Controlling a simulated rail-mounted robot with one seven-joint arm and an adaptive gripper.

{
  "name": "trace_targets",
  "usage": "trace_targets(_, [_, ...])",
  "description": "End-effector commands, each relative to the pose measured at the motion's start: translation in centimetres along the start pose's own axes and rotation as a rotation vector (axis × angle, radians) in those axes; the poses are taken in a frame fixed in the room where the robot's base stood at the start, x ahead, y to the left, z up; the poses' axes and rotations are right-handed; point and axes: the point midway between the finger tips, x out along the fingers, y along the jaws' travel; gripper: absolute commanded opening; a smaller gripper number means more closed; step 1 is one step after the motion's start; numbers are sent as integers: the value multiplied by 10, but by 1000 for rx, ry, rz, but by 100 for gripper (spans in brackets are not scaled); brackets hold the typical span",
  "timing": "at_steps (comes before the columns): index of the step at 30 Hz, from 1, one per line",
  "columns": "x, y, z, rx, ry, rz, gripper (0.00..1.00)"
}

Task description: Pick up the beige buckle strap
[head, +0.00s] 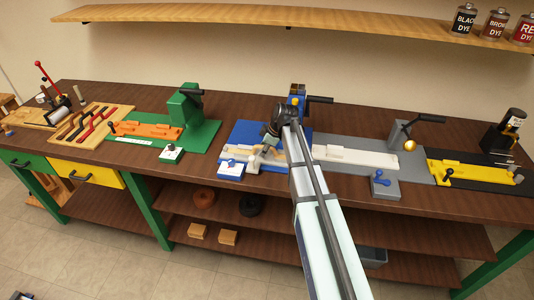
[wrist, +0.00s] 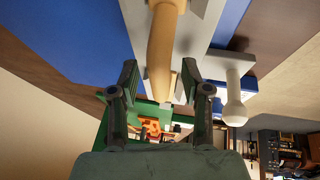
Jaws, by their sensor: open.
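A beige strap (wrist: 162,48) runs down the top middle of the wrist view, above a light grey plate (wrist: 203,25). It passes between the two fingers of my gripper (wrist: 160,78), which are open with a gap on both sides of it. I cannot tell from this view how deep the strap lies between the fingertips, and its buckle is not clear. In the head view my gripper (head: 262,152) is low over the blue station (head: 238,134), and a beige piece (head: 274,157) beneath it is partly hidden by my arm.
A white knob (wrist: 234,112) stands close to the right finger in the wrist view. In the head view a green station (head: 203,134) is to the left, a grey station (head: 325,168) and a yellow fixture (head: 470,174) to the right. A shelf (head: 300,18) hangs above.

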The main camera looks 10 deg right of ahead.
Motion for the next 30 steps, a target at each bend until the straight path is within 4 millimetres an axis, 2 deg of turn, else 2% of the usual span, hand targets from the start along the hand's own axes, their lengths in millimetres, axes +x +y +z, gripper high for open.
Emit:
trace_targets(2, [0, 0, 0, 0, 0, 0, 48])
trace_targets(3, [0, 0, 0, 0, 0, 0, 33])
trace_targets(6, [0, 0, 0, 0, 0, 0, 0])
trace_targets(22, [-4, 1, -2, 0, 0, 1, 0])
trace_targets(30, [-25, 6, -11, -2, 1, 3, 0])
